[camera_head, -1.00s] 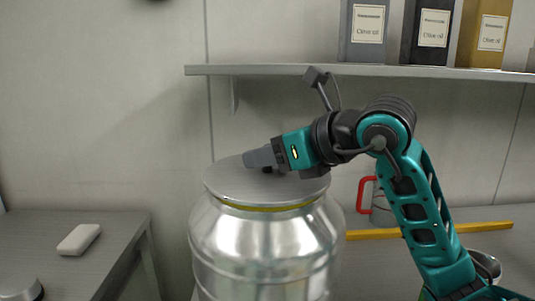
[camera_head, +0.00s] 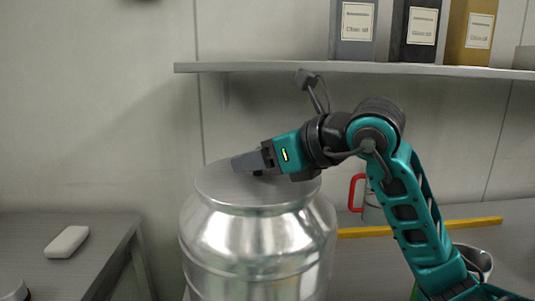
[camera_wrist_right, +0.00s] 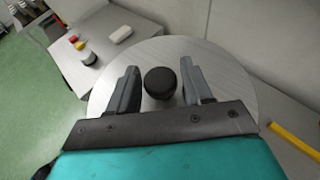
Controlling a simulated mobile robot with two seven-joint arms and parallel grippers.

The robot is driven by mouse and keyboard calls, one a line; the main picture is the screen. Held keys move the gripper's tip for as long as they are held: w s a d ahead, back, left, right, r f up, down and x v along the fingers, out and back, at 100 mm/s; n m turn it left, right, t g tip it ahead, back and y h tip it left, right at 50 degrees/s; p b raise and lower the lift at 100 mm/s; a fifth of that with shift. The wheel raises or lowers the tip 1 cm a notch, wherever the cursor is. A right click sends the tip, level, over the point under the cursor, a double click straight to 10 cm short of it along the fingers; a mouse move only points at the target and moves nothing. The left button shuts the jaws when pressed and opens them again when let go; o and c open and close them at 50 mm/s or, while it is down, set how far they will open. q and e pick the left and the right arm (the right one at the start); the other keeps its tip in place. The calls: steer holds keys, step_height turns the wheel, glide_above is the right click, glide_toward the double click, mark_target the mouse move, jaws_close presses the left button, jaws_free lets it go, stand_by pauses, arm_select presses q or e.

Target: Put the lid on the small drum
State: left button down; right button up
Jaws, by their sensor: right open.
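The small drum (camera_head: 255,245) is a shiny metal vessel with rounded shoulders, low in the middle of the head view. The flat grey round lid (camera_head: 222,187) lies level on its mouth, with no gap visible between them. The lid also fills the middle of the right wrist view (camera_wrist_right: 225,80), with its black knob (camera_wrist_right: 160,83) at the centre. My right gripper (camera_wrist_right: 159,67) is open, one finger on each side of the knob with a gap to both. In the head view, this gripper (camera_head: 243,162) is low over the lid and partly hides the knob. My left gripper is out of view.
Right of the drum are a red-handled jug (camera_head: 357,192), a yellow bar (camera_head: 460,224) and a metal bowl (camera_head: 475,260). A side table (camera_head: 100,235) at left holds a white block (camera_head: 67,242).

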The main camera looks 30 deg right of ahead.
step_height(320, 180, up, 4)
glide_above(313, 192)
steer(key=shift+r+b, duration=0.1)
steer(key=shift+b, duration=0.2)
stand_by(0.6)
stand_by(0.4)
